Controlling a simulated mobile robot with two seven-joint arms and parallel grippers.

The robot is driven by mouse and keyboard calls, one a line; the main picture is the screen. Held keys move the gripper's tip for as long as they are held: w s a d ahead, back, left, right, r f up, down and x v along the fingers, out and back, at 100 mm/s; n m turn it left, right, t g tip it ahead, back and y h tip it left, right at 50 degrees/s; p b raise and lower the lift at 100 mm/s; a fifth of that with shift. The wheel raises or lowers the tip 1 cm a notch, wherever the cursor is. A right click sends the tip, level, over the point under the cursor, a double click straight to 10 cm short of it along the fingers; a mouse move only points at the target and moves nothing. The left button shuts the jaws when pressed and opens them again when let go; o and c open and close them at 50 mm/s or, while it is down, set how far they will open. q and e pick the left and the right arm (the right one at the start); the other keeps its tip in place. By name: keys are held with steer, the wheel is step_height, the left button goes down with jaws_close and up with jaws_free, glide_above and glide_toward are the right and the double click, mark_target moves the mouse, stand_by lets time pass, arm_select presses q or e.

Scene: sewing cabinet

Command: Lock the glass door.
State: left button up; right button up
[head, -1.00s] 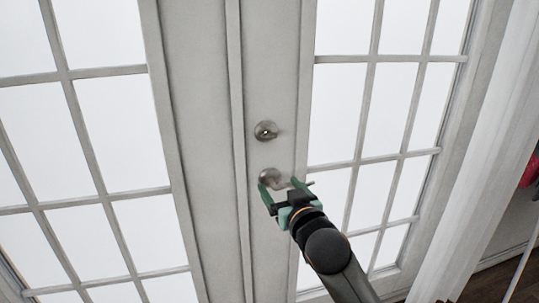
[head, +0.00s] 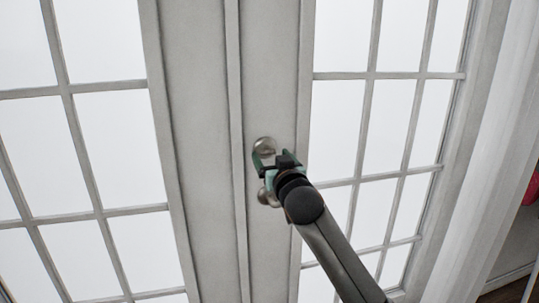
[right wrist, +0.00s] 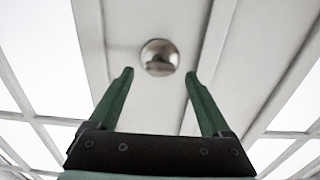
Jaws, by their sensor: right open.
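The glass door (head: 207,120) is a grey-white double door with many panes, and it looks shut. A round metal deadbolt lock (head: 264,145) sits on the right door's inner stile. The door handle (head: 266,196) is below it, mostly hidden behind my right arm. My right gripper (head: 270,158) is at the lock, covering its lower part. In the right wrist view the lock (right wrist: 159,57) lies just ahead of the fingertips, centred between the two green fingers (right wrist: 159,76), which are apart and empty. I cannot tell whether the fingers touch the lock. My left gripper is not in view.
A white curtain (head: 470,170) hangs at the right, with a red object (head: 531,190) partly seen beyond it. The door face around the lock is clear.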

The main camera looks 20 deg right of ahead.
mark_target(268, 152)
steer(key=shift+w, duration=1.2)
jaws_close()
